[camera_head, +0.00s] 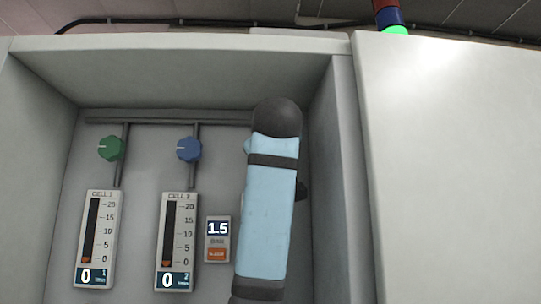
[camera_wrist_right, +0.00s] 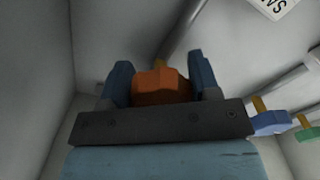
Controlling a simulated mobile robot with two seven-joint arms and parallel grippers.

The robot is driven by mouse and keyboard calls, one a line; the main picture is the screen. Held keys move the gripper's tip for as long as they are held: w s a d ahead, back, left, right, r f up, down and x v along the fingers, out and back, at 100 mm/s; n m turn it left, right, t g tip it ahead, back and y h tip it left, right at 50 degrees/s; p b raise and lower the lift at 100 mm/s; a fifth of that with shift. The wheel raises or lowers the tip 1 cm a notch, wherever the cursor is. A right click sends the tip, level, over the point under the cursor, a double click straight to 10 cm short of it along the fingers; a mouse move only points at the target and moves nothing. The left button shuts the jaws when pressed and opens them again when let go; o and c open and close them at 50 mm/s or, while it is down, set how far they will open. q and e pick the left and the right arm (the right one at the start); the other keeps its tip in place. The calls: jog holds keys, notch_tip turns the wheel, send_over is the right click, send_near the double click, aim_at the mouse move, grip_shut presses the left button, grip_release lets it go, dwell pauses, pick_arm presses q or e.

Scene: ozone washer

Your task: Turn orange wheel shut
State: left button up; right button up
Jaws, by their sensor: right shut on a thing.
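The orange wheel (camera_wrist_right: 161,87) shows in the right wrist view, between the two blue fingers of my right gripper (camera_wrist_right: 160,84). The gripper is shut on it. A short brass-coloured stem shows behind the wheel, by a grey pipe. In the head view the wheel is hidden behind my light blue right arm, which reaches up into the cabinet, and the fingers are hidden too. My left gripper is in neither view.
A green wheel (camera_head: 110,148) and a blue wheel (camera_head: 189,149) sit on pipes left of my arm. Below them are two gauges reading 0, (camera_head: 98,240) and (camera_head: 176,242), and a small 1.5 display (camera_head: 217,240). The cabinet's right wall (camera_head: 343,180) is close to my arm.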

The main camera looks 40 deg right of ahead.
jog(key=o, duration=0.9)
jog(key=shift+s+a+f+b, duration=0.1)
jog(key=shift+s+a+b, duration=0.2)
jog(key=shift+s, duration=0.15)
jog(key=b+v, duration=0.4)
jog(key=v, duration=0.9)
jog(key=shift+w, duration=0.15)
